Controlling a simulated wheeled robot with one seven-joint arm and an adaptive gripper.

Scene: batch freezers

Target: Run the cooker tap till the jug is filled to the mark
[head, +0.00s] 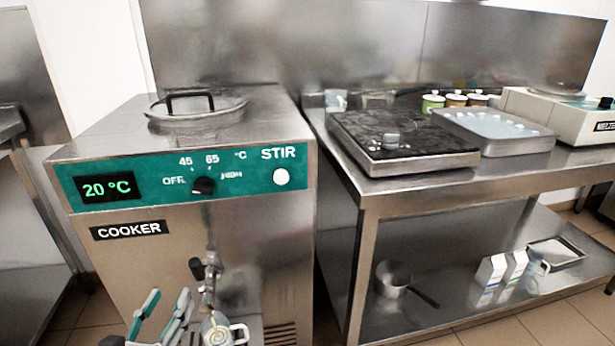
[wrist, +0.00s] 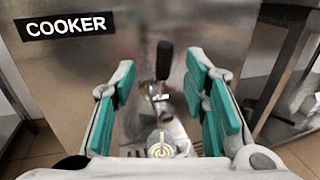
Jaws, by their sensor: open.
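The steel cooker (head: 240,240) stands at the left, with a teal panel reading 20 °C and its dial near OFF to 65. Its tap (head: 208,290) is low on the front, with a black lever (head: 197,268); in the wrist view the lever (wrist: 164,60) points up. The jug (head: 225,333) stands beneath the tap, and it also shows in the wrist view (wrist: 161,146). Its level and mark are too small to read. My gripper (head: 166,304) is open and empty, its teal pads either side of the lever in the wrist view (wrist: 160,88), apart from it.
A lid (head: 195,108) with a black handle sits on the cooker. To the right, a steel table (head: 400,190) bears a black hotplate (head: 395,140), a tray (head: 495,135), several small tubs and a sealer-like machine (head: 565,115). A pan (head: 390,280) and cartons (head: 490,275) are on its lower shelf.

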